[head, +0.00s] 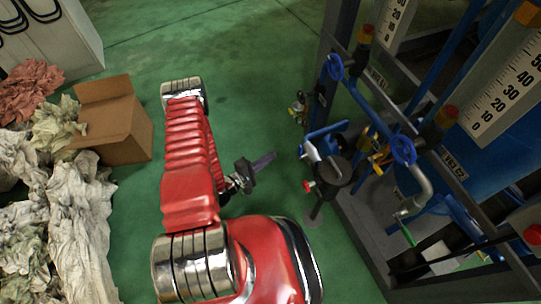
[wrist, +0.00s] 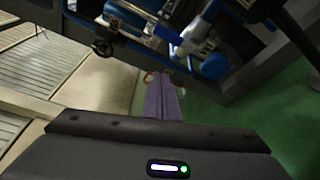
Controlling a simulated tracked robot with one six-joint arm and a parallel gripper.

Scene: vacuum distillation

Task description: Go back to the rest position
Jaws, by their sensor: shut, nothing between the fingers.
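My gripper (head: 265,160) is in the middle of the head view, beside my red arm, with its dark fingers pointing right toward the blue frame. It is apart from the pipes and valves there. In the wrist view the purple-grey fingers of my gripper (wrist: 165,82) lie together. They are shut and nothing shows between them. Part of the wrist is hidden behind my arm in the head view.
A blue pipe rack with valve handwheels (head: 403,149) and level scales fills the right. A cardboard box (head: 118,130) and piled crumpled cloths (head: 80,225) lie at the left. The green floor (head: 240,60) is clear at the top middle. Floor grating (wrist: 35,85) shows in the wrist view.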

